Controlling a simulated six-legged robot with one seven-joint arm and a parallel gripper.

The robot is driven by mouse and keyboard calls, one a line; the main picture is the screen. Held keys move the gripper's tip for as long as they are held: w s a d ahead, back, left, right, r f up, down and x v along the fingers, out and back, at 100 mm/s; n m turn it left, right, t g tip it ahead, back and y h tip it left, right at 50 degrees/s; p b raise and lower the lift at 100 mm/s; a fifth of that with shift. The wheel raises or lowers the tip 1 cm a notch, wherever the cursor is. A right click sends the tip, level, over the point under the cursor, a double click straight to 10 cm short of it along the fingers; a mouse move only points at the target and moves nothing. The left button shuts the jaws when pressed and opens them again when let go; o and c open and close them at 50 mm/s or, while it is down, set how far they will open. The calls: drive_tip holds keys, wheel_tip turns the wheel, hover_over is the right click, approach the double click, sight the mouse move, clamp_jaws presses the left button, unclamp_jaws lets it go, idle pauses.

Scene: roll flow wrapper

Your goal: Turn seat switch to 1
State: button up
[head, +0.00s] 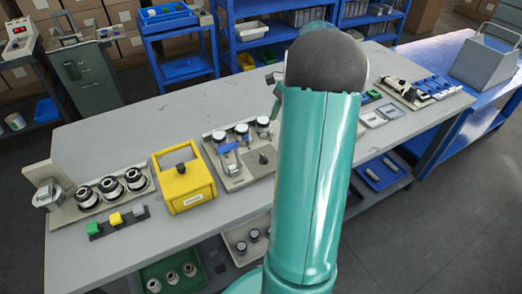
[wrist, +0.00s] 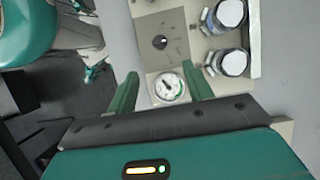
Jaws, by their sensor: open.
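A small black rotary switch (wrist: 160,42) sits on a grey-beige plate in the wrist view; its markings are too small to read, so I cannot tell its setting or whether it is the seat switch. A round white dial gauge (wrist: 168,87) lies just below it. My gripper (wrist: 161,90) is open and empty, its two green fingers apart on either side of the gauge in the picture. The switch appears beyond the fingertips, with no contact visible. In the head view, a beige panel (head: 232,178) carries a black knob (head: 262,158); my gripper is hidden there.
Two round-topped fittings (wrist: 231,62) stand right of the switch. In the head view, a yellow box with a black knob (head: 185,183) and a plate with three round fittings (head: 110,187) stand left of the panel. My arm hides part of the bench. The bench's back left (head: 120,130) is clear.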

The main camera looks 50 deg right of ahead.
sight(264, 156)
drive_tip(key=x, duration=1.3)
drive_tip(key=shift+f, duration=0.4)
drive_tip(key=shift+c, duration=0.4)
drive_tip(key=c, duration=0.9)
